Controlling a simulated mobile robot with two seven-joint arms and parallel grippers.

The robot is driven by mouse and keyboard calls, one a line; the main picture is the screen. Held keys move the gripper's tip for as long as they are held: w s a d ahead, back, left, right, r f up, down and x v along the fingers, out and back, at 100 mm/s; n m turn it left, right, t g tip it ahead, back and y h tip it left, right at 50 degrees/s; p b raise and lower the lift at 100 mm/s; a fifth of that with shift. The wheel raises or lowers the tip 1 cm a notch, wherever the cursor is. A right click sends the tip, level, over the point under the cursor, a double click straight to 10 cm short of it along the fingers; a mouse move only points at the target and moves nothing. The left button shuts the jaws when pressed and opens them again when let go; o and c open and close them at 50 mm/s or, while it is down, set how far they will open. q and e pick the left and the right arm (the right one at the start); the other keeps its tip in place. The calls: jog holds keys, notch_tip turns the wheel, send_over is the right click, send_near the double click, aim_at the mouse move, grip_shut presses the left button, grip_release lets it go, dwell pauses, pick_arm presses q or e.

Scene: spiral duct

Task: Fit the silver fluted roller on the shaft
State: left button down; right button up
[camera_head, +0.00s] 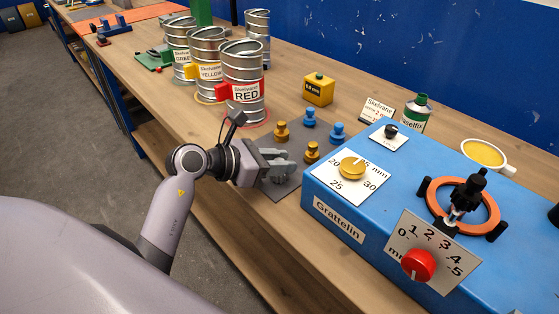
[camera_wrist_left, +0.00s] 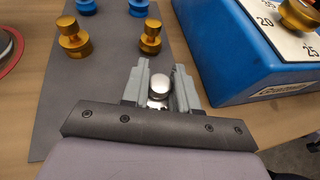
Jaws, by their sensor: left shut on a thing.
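My left gripper (camera_head: 279,166) is over the grey mat, in front of the blue machine's left end. In the left wrist view its fingers (camera_wrist_left: 158,88) are shut on a silver roller (camera_wrist_left: 158,84) with a round, shiny top. Its fluting is too small to make out, and the fingers hide it in the head view. An upright black and metal shaft assembly (camera_head: 463,194) stands inside an orange ring (camera_head: 488,222) on the blue machine (camera_head: 385,192), well to the right of the gripper. My right gripper is not in view.
Gold rollers (camera_head: 281,131) and blue rollers (camera_head: 337,132) stand on the grey mat (camera_head: 285,187) beside the gripper. Behind are labelled drums (camera_head: 242,82), a yellow block (camera_head: 319,89), a green-topped can (camera_head: 414,113) and a yellow-filled cup (camera_head: 483,153). The machine carries a gold dial (camera_head: 352,168) and red knob (camera_head: 419,265).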

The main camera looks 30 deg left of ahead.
pick_arm(q)
jog(key=shift+f, duration=0.1)
jog(key=c, duration=0.9)
grip_release()
jog(key=shift+o, duration=0.2)
jog(key=shift+r, duration=0.25)
jog(key=b+v, duration=0.1)
jog(key=v, duration=1.1)
